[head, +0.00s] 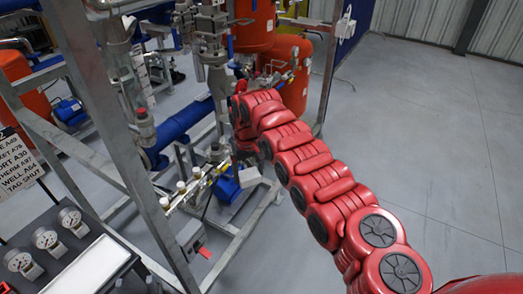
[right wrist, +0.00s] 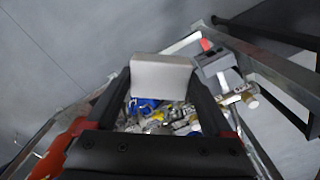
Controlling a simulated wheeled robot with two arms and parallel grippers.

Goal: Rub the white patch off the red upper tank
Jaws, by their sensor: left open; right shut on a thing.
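The red upper tank (head: 253,28) is orange-red and stands at the top centre of the head view, cut off by the frame edge. I cannot make out a white patch on the part that shows. My right gripper (right wrist: 163,88) is shut on a pale, whitish block (right wrist: 163,72), held between its black fingertips. The block also shows in the head view (head: 250,176), below the end of my red right arm, low and in front of the tank and apart from it. My left gripper is not in view.
A second orange tank (head: 291,62) stands behind and below the upper one. Grey frame posts (head: 118,120), a blue pipe (head: 180,124) and a valve manifold (head: 184,192) crowd the left. Gauges (head: 46,238) sit at lower left. The floor at right is open.

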